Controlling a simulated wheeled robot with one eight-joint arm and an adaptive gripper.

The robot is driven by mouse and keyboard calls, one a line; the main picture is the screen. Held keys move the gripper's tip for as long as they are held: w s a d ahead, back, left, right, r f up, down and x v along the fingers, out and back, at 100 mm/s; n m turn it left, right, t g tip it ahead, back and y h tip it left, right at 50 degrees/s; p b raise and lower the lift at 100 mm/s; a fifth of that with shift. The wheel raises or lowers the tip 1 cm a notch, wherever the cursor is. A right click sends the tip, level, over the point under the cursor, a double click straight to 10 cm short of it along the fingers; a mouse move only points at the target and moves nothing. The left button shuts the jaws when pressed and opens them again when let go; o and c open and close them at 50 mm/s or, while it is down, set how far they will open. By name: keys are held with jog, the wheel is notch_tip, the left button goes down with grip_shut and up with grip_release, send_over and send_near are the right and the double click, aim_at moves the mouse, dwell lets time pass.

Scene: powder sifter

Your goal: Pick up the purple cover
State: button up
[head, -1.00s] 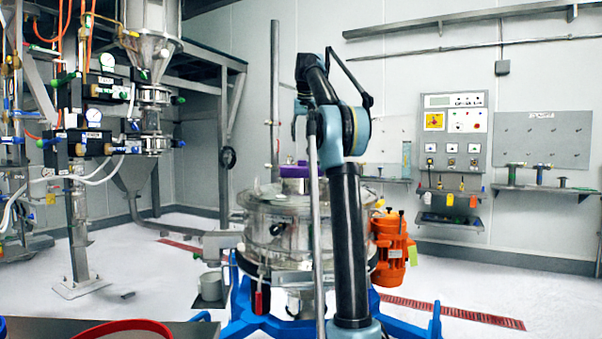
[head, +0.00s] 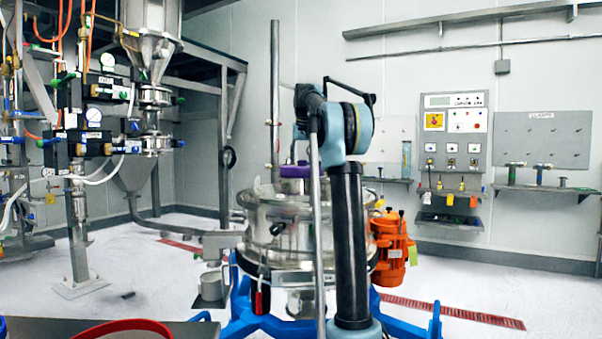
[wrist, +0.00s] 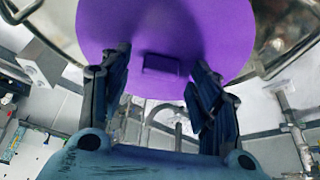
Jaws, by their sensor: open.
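The purple cover (head: 295,171) sits on top of the round metal sifter (head: 277,219) in the head view, partly hidden behind my arm. In the wrist view the cover (wrist: 165,30) is a large flat purple disc with a small raised purple handle (wrist: 161,64) near its lower middle. My gripper (wrist: 158,72) is open, with one finger on each side of the handle. I cannot tell whether the fingers touch the cover. In the head view my gripper is hidden behind the arm.
An orange motor (head: 392,246) is fixed at the sifter's right side. Blue legs (head: 240,318) support the sifter. A hopper with pipes and gauges (head: 95,115) stands at the left. A control panel (head: 456,125) and shelves are on the back wall. A table edge (head: 45,328) lies at lower left.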

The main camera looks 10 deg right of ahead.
jog(key=shift+f, duration=0.15)
jog(key=c, duration=1.2)
jog(key=shift+o, duration=0.2)
